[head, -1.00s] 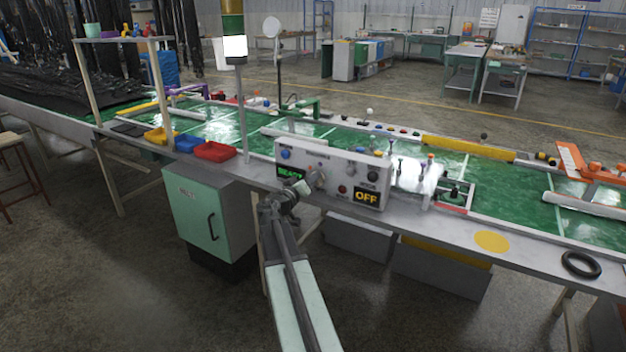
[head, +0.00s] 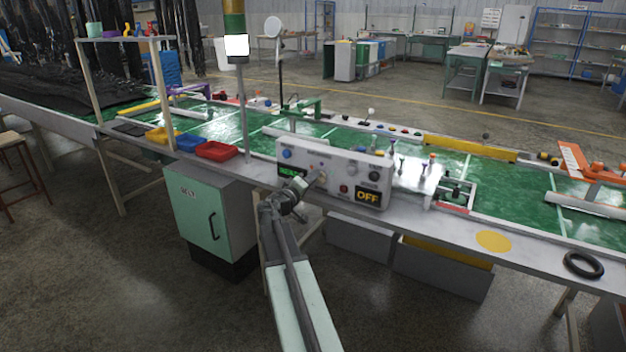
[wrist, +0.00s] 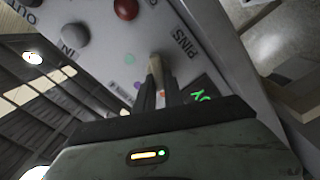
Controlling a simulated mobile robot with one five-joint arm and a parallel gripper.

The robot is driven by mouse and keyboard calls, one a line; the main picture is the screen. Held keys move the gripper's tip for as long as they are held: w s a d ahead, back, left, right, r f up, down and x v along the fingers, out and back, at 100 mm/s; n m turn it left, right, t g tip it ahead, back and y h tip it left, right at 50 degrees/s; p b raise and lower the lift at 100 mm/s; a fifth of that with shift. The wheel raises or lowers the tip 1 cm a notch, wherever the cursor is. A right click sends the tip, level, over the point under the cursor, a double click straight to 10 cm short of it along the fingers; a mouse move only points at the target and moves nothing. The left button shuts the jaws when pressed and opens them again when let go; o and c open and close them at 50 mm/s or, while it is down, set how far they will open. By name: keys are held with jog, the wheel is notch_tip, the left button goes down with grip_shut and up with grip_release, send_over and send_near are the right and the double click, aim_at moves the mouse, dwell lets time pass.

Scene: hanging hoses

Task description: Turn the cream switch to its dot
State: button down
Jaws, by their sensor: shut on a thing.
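The cream switch (wrist: 156,67) is a short lever on the face of a light grey control panel (head: 343,165). In the wrist view my gripper (wrist: 162,88) is shut on this lever, with the fingers along its lower part and the tip showing above. In the head view my gripper (head: 312,183) reaches the panel's front, left of the OFF display (head: 368,197). The switch itself is too small to make out there.
In the wrist view a grey knob (wrist: 75,36) and a red button (wrist: 126,9) stand near the lever. The panel stands on the front edge of a long green-topped bench. A red tray (head: 216,151) lies to its left, a black ring (head: 584,264) far right.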

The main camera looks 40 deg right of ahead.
jog(key=c, duration=1.4)
grip_release()
jog(key=shift+c, duration=0.2)
jog(key=shift+a, duration=0.1)
jog(key=v, duration=0.7)
jog(key=shift+a, duration=0.3)
jog(key=shift+s, duration=0.15)
